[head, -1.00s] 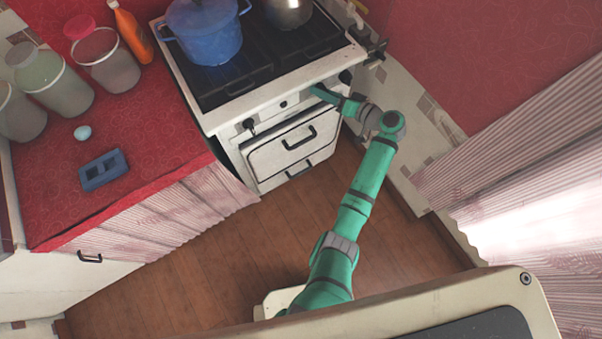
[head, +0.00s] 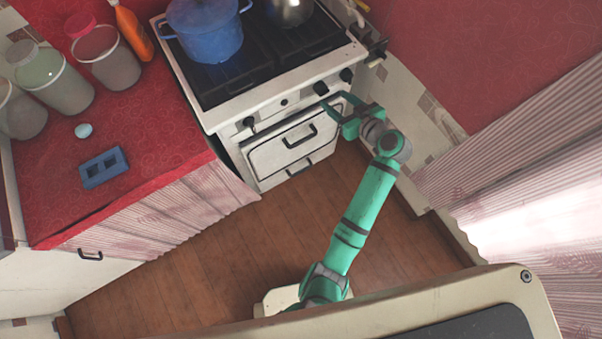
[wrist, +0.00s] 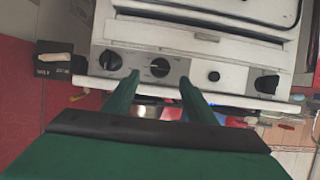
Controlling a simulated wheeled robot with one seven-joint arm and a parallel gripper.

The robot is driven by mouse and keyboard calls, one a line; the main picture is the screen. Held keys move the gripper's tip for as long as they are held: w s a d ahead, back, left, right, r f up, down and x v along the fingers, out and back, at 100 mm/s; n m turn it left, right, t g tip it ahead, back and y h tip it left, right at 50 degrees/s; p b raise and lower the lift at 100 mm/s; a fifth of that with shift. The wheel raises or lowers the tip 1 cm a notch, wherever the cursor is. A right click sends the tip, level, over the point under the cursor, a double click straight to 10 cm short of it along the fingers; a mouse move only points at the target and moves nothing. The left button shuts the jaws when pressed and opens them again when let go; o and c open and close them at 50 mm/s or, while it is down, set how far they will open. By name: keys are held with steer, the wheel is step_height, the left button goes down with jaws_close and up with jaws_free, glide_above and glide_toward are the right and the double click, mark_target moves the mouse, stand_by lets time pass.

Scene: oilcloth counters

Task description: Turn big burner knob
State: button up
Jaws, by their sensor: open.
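The white stove's front panel (head: 265,110) carries several black knobs. One knob (head: 320,88) sits right of the panel's middle and another (head: 346,75) at its right end. A third knob (head: 249,123) is at the left. Which one is the big burner knob is not readable. My gripper (head: 336,100) is open and empty, just in front of the panel by the right-of-middle knob, apart from it. In the wrist view, where the stove appears upside down, that knob (wrist: 160,67) shows between and beyond my two fingertips (wrist: 158,80); the end knob (wrist: 110,60) is left of them.
A blue pot (head: 205,32) and a metal pot (head: 290,10) stand on the stove top. The oven door handle (head: 300,137) juts out below the panel. A red counter (head: 150,190) adjoins on the left; the wooden floor (head: 215,270) is clear.

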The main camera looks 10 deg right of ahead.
steer(key=s+a+f+m+h, duration=0.2)
steer(key=s+a+f, duration=0.3)
steer(key=s, duration=0.5)
steer(key=s+a+f+m+h, duration=0.3)
steer(key=s+a+f+m, duration=0.1)
steer(key=s+a, duration=0.6)
steer(key=shift+a+f, duration=0.25)
steer(key=shift+f, duration=0.45)
stand_by(0.6)
steer(key=s+a+r+n+t, duration=0.1)
steer(key=s+a+r, duration=0.2)
steer(key=s+r, duration=0.4)
steer(key=s+a+r+t, duration=0.1)
steer(key=s+a+r, duration=0.2)
steer(key=s+r, duration=0.4)
steer(key=s, duration=0.5)
steer(key=shift+a+r+n, duration=0.15)
steer(key=shift+r+n, duration=0.05)
steer(key=shift+n, duration=0.2)
